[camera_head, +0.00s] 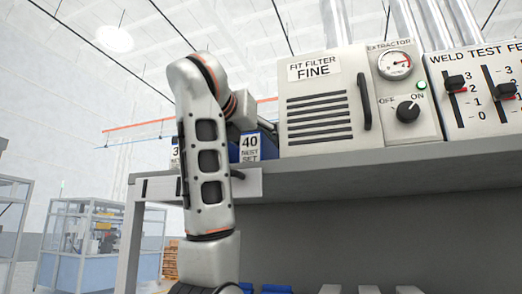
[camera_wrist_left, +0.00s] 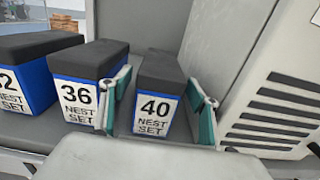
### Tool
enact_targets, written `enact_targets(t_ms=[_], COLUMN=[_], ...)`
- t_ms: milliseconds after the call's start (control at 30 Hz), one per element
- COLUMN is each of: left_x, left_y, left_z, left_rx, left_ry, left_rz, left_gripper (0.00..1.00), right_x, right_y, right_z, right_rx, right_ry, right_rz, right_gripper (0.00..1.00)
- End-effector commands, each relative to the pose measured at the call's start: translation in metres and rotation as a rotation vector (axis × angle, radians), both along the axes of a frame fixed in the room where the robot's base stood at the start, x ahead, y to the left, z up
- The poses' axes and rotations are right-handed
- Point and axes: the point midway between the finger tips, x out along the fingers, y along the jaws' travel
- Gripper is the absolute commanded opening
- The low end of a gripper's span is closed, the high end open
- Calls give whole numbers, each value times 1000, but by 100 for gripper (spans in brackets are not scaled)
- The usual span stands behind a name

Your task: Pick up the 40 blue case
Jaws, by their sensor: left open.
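The 40 blue case (camera_wrist_left: 158,108) stands upright on the shelf, with a dark top and a white "40 NEST SET" label. It also shows in the head view (camera_head: 250,148), partly hidden behind my left arm. My left gripper (camera_wrist_left: 160,103) is open, with one teal-padded finger on each side of the 40 case. The left finger is in the gap between the 36 and 40 cases. I cannot tell whether either finger touches the case. In the head view my left arm hides the fingers. My right gripper is in neither view.
The 36 case (camera_wrist_left: 90,75) is close on the left, with another blue case (camera_wrist_left: 28,78) beyond it. The filter unit (camera_wrist_left: 275,105) stands close on the right. A control panel (camera_head: 480,90) is further right on the shelf (camera_head: 400,155).

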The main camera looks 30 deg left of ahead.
Motion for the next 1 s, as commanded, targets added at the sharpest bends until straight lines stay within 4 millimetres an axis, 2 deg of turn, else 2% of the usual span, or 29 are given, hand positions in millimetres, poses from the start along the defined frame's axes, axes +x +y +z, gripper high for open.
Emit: enact_targets(t_ms=[33,200,500,700,1000], left_x=[9,27,31,31,30], left_y=[4,8,9,9,8], left_z=[2,1,0,0,1], left_rx=[-1,0,-1,-1,0], left_ry=[4,2,1,1,-2], left_rz=[2,2,0,1,1], left_gripper=[61,61,61,9,7], right_x=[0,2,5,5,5], right_y=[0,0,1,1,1], right_z=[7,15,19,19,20], right_rx=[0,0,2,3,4], right_ry=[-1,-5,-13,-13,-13], right_rz=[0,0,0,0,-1], right_gripper=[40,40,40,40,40])
